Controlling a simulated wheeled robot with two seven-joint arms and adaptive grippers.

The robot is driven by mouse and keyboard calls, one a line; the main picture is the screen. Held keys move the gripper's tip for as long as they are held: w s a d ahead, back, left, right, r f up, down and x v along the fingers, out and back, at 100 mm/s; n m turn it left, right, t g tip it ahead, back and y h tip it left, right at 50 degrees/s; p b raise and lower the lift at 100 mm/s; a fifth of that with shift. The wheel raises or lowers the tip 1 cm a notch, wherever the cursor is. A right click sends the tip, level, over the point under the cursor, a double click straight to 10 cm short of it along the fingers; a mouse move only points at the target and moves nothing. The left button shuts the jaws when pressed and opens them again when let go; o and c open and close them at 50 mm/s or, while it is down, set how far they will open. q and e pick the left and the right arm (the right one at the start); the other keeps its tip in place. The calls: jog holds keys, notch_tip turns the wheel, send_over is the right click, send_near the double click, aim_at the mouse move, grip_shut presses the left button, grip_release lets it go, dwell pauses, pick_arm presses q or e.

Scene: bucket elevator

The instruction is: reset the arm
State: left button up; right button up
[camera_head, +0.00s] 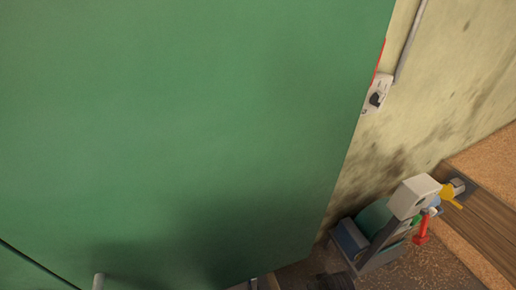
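Neither of my grippers can be made out in the head view, and I cannot tell whether they are open or shut. A large green panel (180,130) fills most of the view, from the left edge to right of the middle. Small grey pieces show at the bottom edge, one at the lower left and one near the middle. I cannot tell what they belong to.
A stained pale wall (440,90) carries a light switch box (376,94) with a dark knob and a conduit. At lower right stands a small grey machine (413,197) with red and yellow parts, beside a brown wooden beam (480,215). Brown speckled floor (415,272) shows below.

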jog(key=s+d+f+g, duration=0.1)
jog(key=s+f, duration=0.4)
jog(key=f, duration=0.6)
jog(key=s+f, duration=0.4)
jog(key=f, duration=0.6)
jog(key=s+d+f, duration=0.1)
jog(key=s+f, duration=0.5)
jog(key=s, duration=0.2)
jog(key=s+d+f+b, duration=0.1)
jog(key=s+d+f, duration=0.1)
jog(key=s+f, duration=0.4)
jog(key=shift+s+d+f+g, duration=0.15)
jog(key=shift+s+d+g, duration=0.2)
jog(key=shift+s, duration=1.2)
jog(key=shift+a, duration=0.1)
